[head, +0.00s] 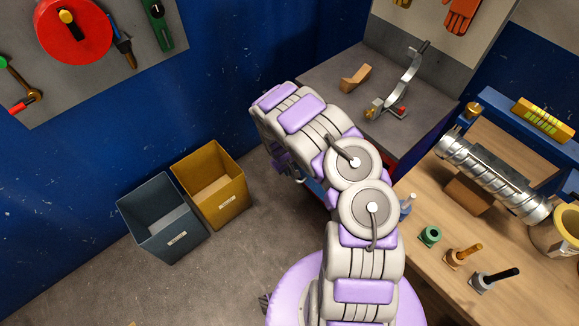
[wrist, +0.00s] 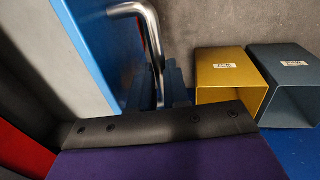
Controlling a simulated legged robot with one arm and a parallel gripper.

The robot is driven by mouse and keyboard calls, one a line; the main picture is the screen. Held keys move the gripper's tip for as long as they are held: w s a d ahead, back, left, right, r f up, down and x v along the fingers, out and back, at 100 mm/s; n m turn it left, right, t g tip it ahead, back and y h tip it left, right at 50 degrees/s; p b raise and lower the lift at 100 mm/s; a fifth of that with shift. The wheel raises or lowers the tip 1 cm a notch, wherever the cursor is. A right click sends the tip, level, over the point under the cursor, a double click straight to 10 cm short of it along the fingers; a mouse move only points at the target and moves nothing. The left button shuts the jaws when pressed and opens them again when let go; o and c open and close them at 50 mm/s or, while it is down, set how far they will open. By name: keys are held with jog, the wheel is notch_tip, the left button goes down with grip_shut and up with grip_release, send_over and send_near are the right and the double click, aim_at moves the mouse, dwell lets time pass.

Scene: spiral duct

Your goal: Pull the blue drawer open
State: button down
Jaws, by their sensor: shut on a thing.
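The blue drawer (wrist: 88,45) shows in the wrist view as a blue face at the upper left, beside a pale grey panel. Its bent metal bar handle (wrist: 152,45) stands out from that face. My gripper (wrist: 168,88) has dark fingers, partly hidden behind the wrist housing, shut around the lower part of the handle. In the head view, my arm covers most of the drawer and the gripper; a small blue strip (head: 315,187) shows beside the arm. How far the drawer stands out is hard to tell.
A yellow bin (head: 212,190) and a grey-blue bin (head: 160,225) stand on the floor at left. A grey-topped cabinet (head: 335,72) holds a clamp-like tool and a wooden piece. A wooden bench (head: 415,265) at right holds a spiral duct (head: 495,180) and several small tools.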

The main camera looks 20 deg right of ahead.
jog(key=shift+s, duration=0.1)
jog(key=c, duration=1.1)
grip_release()
jog(key=shift+d, duration=0.1)
jog(key=a+r+p, duration=0.3)
jog(key=r, duration=1.4)
jog(key=shift+s, duration=0.4)
